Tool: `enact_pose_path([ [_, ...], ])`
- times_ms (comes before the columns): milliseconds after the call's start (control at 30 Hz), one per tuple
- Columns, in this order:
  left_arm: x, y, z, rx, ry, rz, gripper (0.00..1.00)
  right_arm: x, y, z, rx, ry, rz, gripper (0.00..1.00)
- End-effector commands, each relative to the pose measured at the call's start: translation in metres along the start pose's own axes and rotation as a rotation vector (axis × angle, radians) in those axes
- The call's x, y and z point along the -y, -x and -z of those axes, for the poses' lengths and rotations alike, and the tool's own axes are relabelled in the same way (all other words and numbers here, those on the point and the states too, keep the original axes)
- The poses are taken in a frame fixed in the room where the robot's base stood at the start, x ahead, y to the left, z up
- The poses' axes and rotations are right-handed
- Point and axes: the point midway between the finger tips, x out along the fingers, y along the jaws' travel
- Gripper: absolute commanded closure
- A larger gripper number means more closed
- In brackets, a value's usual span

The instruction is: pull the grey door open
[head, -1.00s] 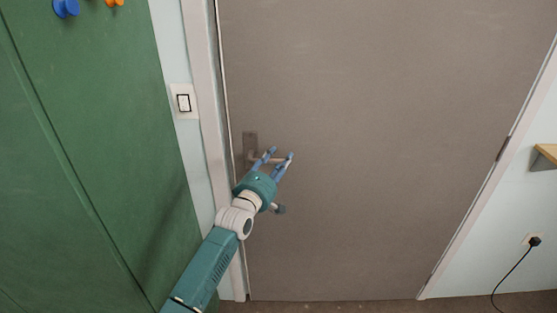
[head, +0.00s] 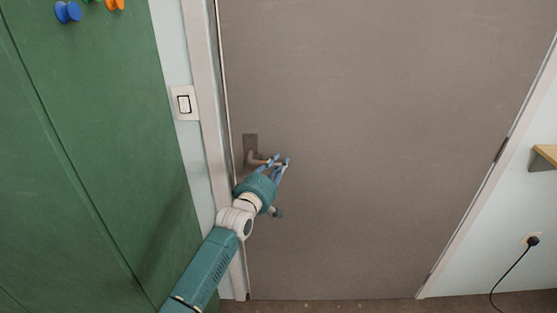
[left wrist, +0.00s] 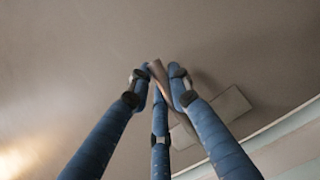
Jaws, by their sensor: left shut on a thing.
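The grey door (head: 360,120) fills the middle of the head view and stands closed in its white frame. Its lever handle (head: 254,161) is on a dark plate (head: 249,143) near the door's left edge. My left gripper (head: 281,162) is at the handle's free end, with its blue fingers shut on it. In the left wrist view the fingers of my left gripper (left wrist: 161,76) close around the handle bar (left wrist: 158,72), and the plate (left wrist: 228,112) shows behind them. The fingers hide part of the handle. My right gripper is not in view.
A green panel (head: 90,150) with blue and orange knobs stands at the left. A light switch (head: 184,103) is beside the door frame. At the right are a wooden shelf (head: 546,153) and a black plug with a cord (head: 533,242). The floor shows little.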

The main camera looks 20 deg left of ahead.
Motion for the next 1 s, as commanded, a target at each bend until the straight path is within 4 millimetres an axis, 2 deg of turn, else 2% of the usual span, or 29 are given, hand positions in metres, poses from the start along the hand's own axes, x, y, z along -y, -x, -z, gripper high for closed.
enact_pose_path([
  [100, 0.005, 0.0, 0.0, 0.007, -0.08, 0.036, 1.0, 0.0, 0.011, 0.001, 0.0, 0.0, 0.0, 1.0],
  [500, 0.032, 0.003, 0.0, 0.03, -0.357, 0.146, 1.0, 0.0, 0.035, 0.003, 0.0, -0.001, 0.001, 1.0],
  [1000, 0.048, 0.005, 0.003, 0.042, -0.505, 0.205, 1.0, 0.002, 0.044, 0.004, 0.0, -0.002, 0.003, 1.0],
])
